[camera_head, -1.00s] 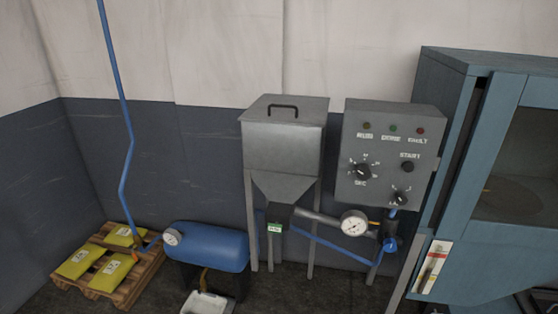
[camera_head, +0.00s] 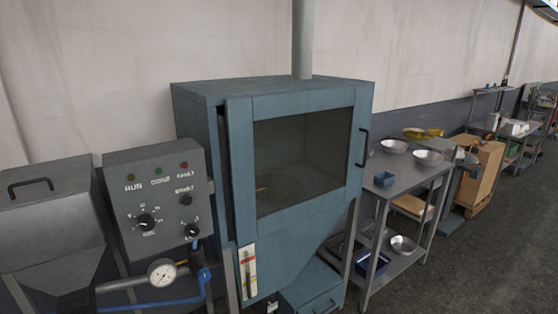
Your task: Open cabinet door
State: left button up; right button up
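A blue-grey cabinet (camera_head: 205,97) stands in the middle of the head view. Its front door (camera_head: 239,150) has a large dark window (camera_head: 303,160) and a black bar handle (camera_head: 363,147) on the right side. The door looks shut at the handle side; a dark gap shows along its left edge. A round, brownish shape is faintly visible through the window. Neither of my grippers is in view.
A control panel (camera_head: 120,168) with knobs and a grey hopper (camera_head: 45,220) stand left of the cabinet. A metal table (camera_head: 385,192) with metal bowls (camera_head: 394,146) and a blue bin (camera_head: 384,179) stands close on the right. Open floor (camera_head: 480,240) lies at the lower right.

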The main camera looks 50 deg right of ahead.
aim_at(239, 113)
jog(key=z, duration=1.8)
jog(key=i+l, duration=0.45)
jog(key=i, duration=0.25)
